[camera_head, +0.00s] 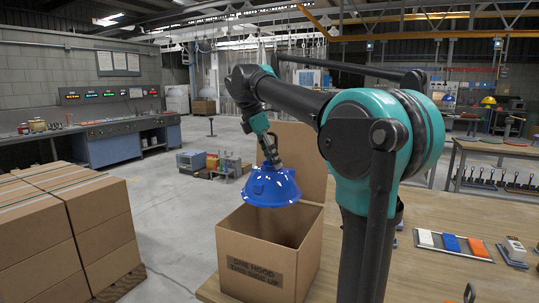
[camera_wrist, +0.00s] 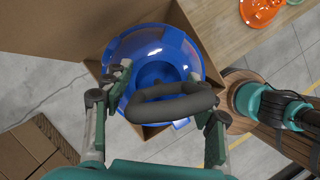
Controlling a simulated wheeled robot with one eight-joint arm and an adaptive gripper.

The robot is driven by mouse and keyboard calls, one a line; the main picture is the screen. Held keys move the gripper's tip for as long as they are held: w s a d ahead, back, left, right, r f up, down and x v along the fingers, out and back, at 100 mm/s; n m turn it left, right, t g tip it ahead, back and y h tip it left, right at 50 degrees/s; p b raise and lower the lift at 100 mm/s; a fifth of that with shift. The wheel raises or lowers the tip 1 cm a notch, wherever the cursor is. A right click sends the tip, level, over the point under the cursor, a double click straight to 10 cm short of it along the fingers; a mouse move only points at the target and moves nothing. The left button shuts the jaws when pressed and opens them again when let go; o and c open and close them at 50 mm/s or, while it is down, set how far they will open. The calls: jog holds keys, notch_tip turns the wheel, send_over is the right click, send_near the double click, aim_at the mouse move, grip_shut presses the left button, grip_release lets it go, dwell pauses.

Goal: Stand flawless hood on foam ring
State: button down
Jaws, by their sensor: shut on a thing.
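A glossy blue hood (camera_head: 272,188) hangs, dome up, from my gripper (camera_head: 270,158) over the mouth of an open cardboard box. My gripper is shut on its top. In the wrist view the blue hood (camera_wrist: 140,50) fills the middle below my gripper (camera_wrist: 162,95), with a thick dark grey curved bar (camera_wrist: 172,103) crossing between the fingers. The contact itself is partly hidden. I cannot pick out a foam ring for sure. An orange round thing (camera_wrist: 262,10) lies on the wooden table in the wrist view, beside a green edge. The hood's underside is hidden, so flaws there cannot be judged.
The cardboard box (camera_head: 262,268), with printed hood lettering, stands at the wooden table (camera_head: 440,285)'s left edge, a tall flap raised behind. A tray of coloured swatches (camera_head: 453,246) lies right. Stacked cartons (camera_head: 65,225) stand left. The concrete floor between is open.

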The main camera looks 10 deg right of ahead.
notch_tip(320, 180, down, 30)
dwell(1.5)
jog(key=shift+d, duration=0.1)
dwell(0.4)
jog(key=shift+f, duration=0.55)
jog(key=shift+c, duration=2.2)
grip_release()
